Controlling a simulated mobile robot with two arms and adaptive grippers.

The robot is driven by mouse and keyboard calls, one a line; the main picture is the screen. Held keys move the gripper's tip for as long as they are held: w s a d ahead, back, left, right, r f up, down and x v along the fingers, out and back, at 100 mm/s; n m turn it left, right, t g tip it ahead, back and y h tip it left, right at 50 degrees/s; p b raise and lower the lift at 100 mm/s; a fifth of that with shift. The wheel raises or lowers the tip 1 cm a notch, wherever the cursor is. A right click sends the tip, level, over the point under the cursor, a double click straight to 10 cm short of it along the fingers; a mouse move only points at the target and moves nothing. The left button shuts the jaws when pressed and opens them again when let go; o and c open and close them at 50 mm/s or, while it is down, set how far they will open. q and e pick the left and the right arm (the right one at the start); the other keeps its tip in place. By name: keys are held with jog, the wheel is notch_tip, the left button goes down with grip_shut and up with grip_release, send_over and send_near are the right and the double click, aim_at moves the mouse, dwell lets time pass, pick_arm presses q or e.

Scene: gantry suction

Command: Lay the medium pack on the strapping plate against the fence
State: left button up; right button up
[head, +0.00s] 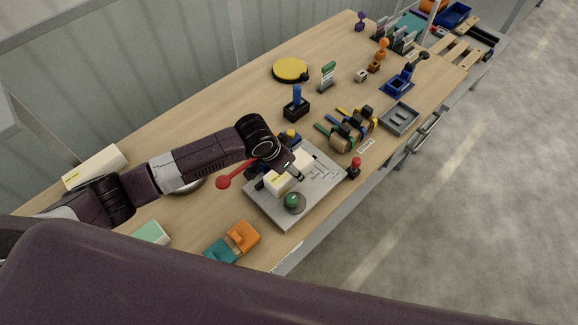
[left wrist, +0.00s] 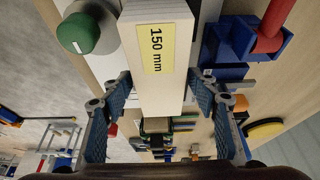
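The medium pack (head: 282,184) is a cream box over the grey strapping plate (head: 318,192). In the left wrist view the pack (left wrist: 158,85) shows a yellow "150 mm" label. My left gripper (head: 292,172) is at the pack, and its fingertips (left wrist: 160,80) lie against both its sides, so it looks shut on it. Whether the pack's underside touches the plate is hard to tell. The fence is not clearly made out, partly hidden by the arm and pack. My right gripper is not in view.
A green knob (head: 294,201) stands at the plate's near side, and a red-knobbed lever (head: 224,182) lies to its left. A red button (head: 355,165) is at the right corner. Orange (head: 243,235) and mint (head: 153,233) blocks lie nearer; tools crowd the bench beyond.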

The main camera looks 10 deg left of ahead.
pick_arm(q)
jog(key=shift+o, duration=0.6)
jog(key=shift+s+f, duration=0.1)
jog(key=v, duration=1.2)
jog(key=shift+d, duration=0.1)
